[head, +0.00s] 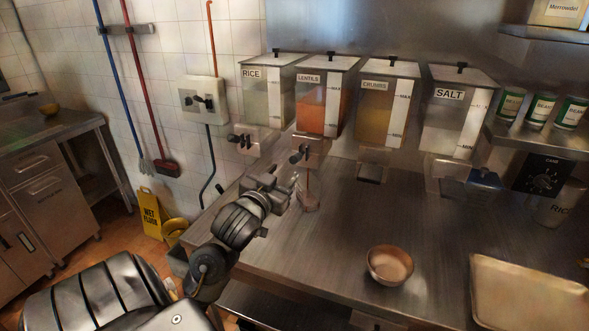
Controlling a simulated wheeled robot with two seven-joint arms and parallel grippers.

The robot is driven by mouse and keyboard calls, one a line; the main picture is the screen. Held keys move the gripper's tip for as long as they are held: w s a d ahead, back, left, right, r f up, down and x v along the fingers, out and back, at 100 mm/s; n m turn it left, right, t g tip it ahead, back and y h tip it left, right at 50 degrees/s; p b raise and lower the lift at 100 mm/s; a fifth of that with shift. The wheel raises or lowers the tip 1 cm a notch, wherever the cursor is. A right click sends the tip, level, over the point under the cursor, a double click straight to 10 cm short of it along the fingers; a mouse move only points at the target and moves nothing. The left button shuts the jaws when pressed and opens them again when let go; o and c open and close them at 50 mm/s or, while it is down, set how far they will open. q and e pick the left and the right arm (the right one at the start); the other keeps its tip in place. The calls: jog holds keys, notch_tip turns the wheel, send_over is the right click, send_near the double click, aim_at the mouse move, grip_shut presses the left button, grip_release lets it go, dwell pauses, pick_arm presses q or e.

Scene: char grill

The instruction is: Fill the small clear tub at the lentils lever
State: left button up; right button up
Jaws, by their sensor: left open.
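The lentils dispenser (322,103), orange inside, hangs on the back wall between the rice and crumbs dispensers. Its dark lever (300,153) sits at the front of the spout. Below the spout stands a small, see-through, pinkish shape that looks like the clear tub (309,201); its contents are too small to tell. My left gripper (291,187) is open, just left of and below the lentils spout, close beside the tub. I cannot tell whether it touches the tub. My right gripper is out of view.
A bowl (390,265) stands on the steel counter (340,230), with a metal tray (525,292) at the right. Rice (262,100), crumbs (388,110) and salt (455,115) dispensers flank the lentils. A shelf with cans (540,111) is at right. The middle counter is clear.

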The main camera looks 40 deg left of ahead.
aim_at(292, 163)
pick_arm(q)
jog(key=x, duration=0.8)
jog(key=shift+s+a, duration=0.1)
jog(key=shift+w+a, duration=0.2)
jog(key=shift+w, duration=0.2)
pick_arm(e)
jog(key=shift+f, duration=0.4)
pick_arm(q)
grip_shut()
